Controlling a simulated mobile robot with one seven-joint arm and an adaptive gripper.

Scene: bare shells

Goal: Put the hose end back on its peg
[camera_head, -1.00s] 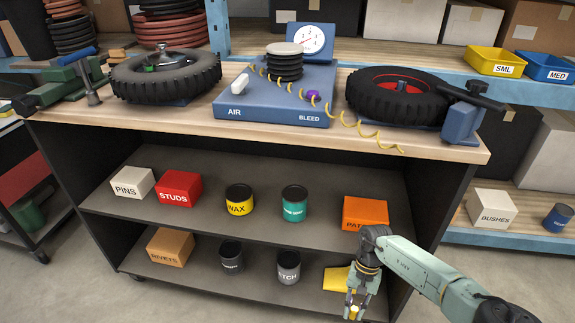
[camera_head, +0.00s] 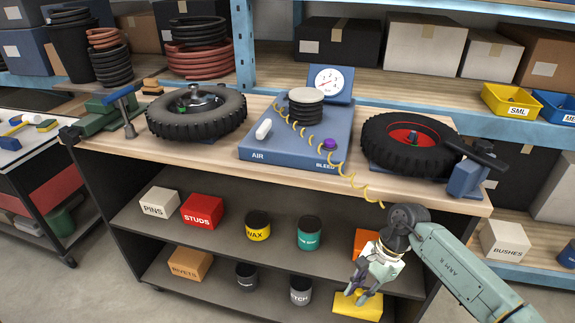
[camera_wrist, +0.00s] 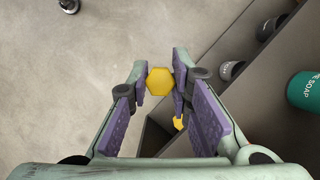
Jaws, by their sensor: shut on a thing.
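The yellow coiled hose (camera_head: 345,178) runs from the blue air unit (camera_head: 255,150) across the bench top and over its front edge. Its lower part is lost behind my arm. My gripper (camera_head: 355,288) is in front of the shelves, below the bench top, pointing down. It is shut on a small yellow hex-shaped piece, apparently the hose end (camera_wrist: 160,81), which shows between the fingertips in the wrist view. On the air unit are a white upright stub (camera_head: 263,129) by the AIR label and a purple knob (camera_head: 329,144) by BLEED. I cannot tell which is the peg.
A blue stand (camera_head: 465,178) is at the right end. The shelves hold several tins and boxes. A yellow block (camera_head: 358,305) lies on the lower shelf close behind my gripper.

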